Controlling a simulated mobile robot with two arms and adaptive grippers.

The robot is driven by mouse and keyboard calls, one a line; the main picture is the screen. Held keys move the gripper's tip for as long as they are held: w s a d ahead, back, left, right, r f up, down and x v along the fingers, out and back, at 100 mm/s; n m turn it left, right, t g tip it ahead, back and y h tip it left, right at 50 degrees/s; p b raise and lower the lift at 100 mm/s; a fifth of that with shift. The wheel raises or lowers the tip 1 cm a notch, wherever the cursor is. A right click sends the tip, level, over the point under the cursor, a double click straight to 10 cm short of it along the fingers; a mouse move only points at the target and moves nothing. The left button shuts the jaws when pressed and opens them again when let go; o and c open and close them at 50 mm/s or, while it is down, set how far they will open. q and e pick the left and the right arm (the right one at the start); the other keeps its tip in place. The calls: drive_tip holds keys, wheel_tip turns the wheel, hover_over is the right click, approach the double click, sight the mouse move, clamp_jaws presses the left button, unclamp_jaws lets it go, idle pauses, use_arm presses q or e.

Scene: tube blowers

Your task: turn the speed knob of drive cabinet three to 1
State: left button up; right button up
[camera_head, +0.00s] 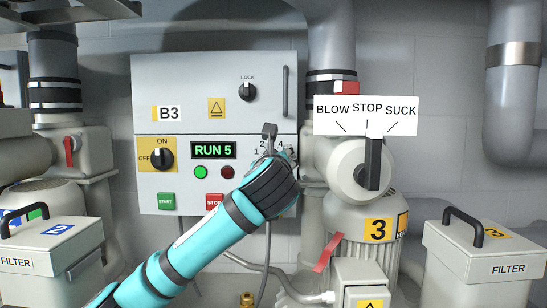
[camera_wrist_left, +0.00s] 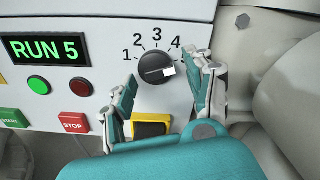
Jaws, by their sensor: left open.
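The drive cabinet (camera_head: 215,75), labelled B3, is a light grey box on the wall, with a display (camera_head: 213,150) reading RUN 5. Its black round speed knob (camera_wrist_left: 152,66) shows in the wrist view below the numbers 1, 2, 3 and 4. A white mark on the knob points right, past the 4; any further number is hidden by my finger. My left gripper (camera_wrist_left: 162,74) is open, with one finger on each side of the knob; I cannot tell if they touch it. In the head view my left gripper (camera_head: 279,146) hides most of the knob.
Below the display are a lit green lamp (camera_head: 200,172), a dark red lamp (camera_head: 228,172), a START button (camera_head: 167,201) and a STOP button (camera_head: 214,202). An ON/OFF switch (camera_head: 162,158) points up. The BLOW/STOP/SUCK lever (camera_head: 374,165) stands close right of my gripper.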

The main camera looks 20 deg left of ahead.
drive_tip(key=shift+w, duration=0.25)
use_arm(q)
drive_tip(key=shift+c, duration=1.3)
clamp_jaws()
use_arm(e)
drive_tip(key=shift+w+d, duration=0.1)
drive_tip(key=shift+w, duration=0.15)
